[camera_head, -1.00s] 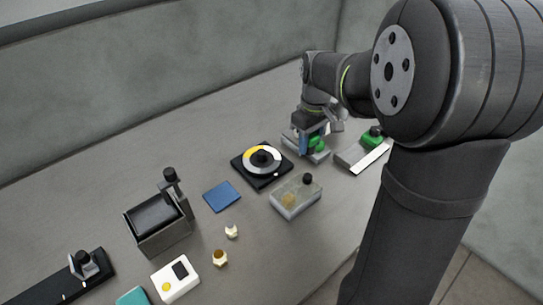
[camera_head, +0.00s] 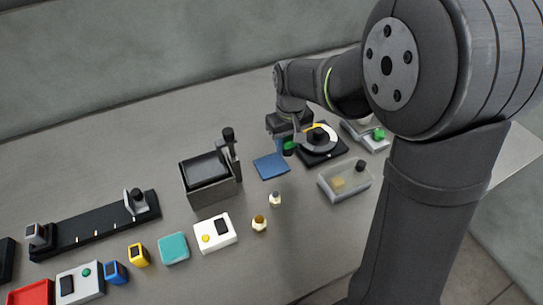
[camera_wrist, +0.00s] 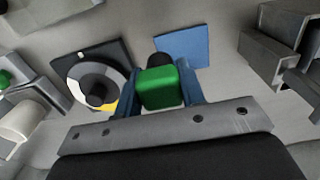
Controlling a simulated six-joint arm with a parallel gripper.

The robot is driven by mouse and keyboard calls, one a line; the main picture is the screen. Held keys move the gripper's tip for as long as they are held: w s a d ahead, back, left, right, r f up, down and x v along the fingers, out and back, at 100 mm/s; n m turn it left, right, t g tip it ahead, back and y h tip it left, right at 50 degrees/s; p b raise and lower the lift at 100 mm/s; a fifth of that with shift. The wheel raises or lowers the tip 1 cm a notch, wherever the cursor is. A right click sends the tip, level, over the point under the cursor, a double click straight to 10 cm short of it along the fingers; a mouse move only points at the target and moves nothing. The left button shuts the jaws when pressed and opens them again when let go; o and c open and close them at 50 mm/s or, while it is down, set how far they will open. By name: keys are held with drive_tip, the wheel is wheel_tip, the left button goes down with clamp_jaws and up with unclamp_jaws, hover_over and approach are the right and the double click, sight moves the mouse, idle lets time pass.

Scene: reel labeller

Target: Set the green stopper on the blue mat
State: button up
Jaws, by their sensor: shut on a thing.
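The green stopper (camera_wrist: 160,88) is between the two blue fingers of my gripper (camera_wrist: 163,90) in the wrist view, with a dark part showing beyond it. My gripper is shut on it. In the head view the stopper (camera_head: 290,147) shows as a small green patch under my gripper (camera_head: 284,147), partly hidden by the fingers. The blue mat (camera_head: 270,167) lies flat and bare on the table, just left of and nearer than my gripper. In the wrist view the mat (camera_wrist: 184,45) is just beyond the stopper. The stopper appears held above the table, beside the mat.
A black dial unit with a white and yellow ring (camera_head: 322,152) stands close right of my gripper. A clear-lidded box (camera_head: 345,182) and small bottles (camera_head: 259,223) are nearer.

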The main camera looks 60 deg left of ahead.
drive_tip(key=s+a+f, duration=0.3)
drive_tip(key=shift+s, duration=0.25)
drive_tip(key=shift+f, duration=1.9)
drive_tip(key=shift+f, duration=0.1)
drive_tip(key=o, duration=1)
wheel_tip(320, 180, up, 12)
drive_tip(key=shift+r, duration=0.1)
